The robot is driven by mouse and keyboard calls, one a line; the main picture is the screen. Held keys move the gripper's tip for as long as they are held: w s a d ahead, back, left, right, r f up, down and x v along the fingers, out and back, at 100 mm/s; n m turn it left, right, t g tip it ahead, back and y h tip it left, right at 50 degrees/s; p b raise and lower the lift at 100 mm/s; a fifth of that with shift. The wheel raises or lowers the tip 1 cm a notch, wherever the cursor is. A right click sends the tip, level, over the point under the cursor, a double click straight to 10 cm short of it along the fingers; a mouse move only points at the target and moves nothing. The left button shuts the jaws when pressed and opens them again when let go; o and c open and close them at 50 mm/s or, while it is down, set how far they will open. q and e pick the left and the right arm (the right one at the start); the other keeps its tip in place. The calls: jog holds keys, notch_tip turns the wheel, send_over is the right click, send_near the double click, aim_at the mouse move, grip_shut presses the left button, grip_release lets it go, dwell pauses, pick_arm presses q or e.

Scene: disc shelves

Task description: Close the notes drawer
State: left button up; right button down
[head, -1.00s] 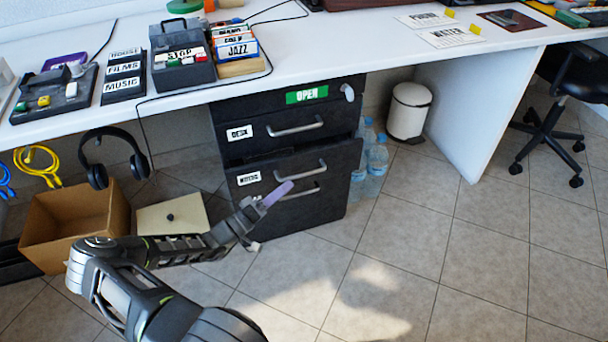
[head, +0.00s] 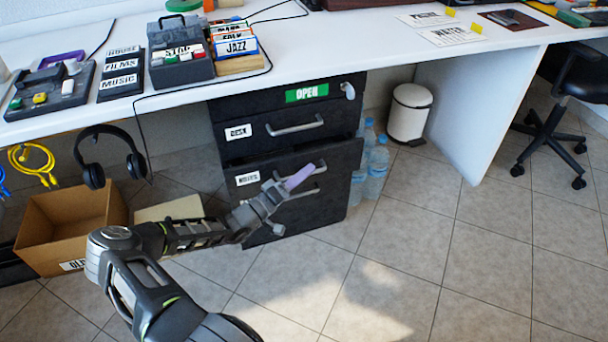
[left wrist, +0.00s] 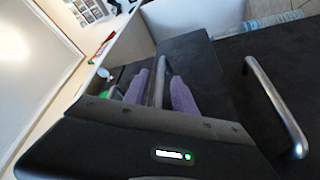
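The black drawer unit stands under the desk. Its notes drawer (head: 262,190), labelled NOTES, juts out a little past the desk drawer (head: 238,145) above it, with a dark gap along its top edge. My left gripper (head: 300,177), with purple fingers, is at the front of the notes drawer by its handle. In the left wrist view the fingers of my left gripper (left wrist: 160,92) are apart, with a metal handle bar (left wrist: 159,75) seen between them; contact is unclear. Another handle (left wrist: 275,105) lies to the right. My right gripper is not in view.
An open cardboard box (head: 65,225) and a beige lid-like object (head: 170,209) lie on the floor left of the drawers. Water bottles (head: 374,175) and a white bin (head: 409,112) stand to the right. The tiled floor in front is clear.

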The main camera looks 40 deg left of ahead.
pick_arm(q)
jog(key=shift+c, duration=0.5)
grip_shut()
dwell(0.8)
